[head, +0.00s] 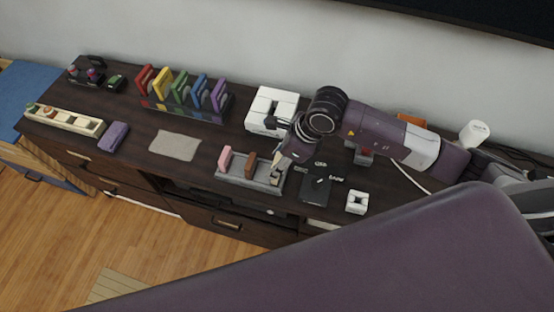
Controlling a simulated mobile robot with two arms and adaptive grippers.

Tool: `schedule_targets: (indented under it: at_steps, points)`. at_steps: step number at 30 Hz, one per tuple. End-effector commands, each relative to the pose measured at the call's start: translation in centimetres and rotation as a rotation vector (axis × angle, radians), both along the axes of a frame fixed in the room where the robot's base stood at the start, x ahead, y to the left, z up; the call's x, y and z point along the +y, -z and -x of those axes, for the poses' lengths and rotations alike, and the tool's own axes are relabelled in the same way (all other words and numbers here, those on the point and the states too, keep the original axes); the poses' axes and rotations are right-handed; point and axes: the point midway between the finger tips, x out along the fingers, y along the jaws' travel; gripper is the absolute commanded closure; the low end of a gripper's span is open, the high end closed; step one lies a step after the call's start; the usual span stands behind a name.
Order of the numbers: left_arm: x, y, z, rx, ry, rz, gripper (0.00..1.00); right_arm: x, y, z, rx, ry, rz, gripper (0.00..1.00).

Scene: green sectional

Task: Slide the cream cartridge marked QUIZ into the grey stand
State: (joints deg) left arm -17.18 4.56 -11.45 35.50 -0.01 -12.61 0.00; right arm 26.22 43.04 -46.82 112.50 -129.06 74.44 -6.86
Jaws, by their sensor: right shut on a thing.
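The grey stand (238,182) lies near the front edge of the dark cabinet. A pink cartridge (225,158) and a brown cartridge (250,164) stand upright in its left and middle parts. My right gripper (278,166) reaches down at the stand's right end. It is shut on a small cream cartridge (276,172), mostly hidden by the fingers. I cannot read any QUIZ mark, nor tell whether the cartridge's lower edge is inside the stand or just above it. My left gripper is not in view.
Right of the stand are a black box (316,190) and a white block (357,202). A white console (271,107) stands behind. Coloured cartridges (183,85) fill a rack at the back left. A beige cloth (175,145) lies left; bare cabinet top surrounds it.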

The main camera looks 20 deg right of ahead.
Motion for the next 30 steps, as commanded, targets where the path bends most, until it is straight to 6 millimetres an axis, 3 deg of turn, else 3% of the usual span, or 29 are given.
schedule_targets:
  at_steps: [30]
  points:
    - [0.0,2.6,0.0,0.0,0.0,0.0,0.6,0.0,2.7,0.0,0.0,0.0,0.0,0.8]
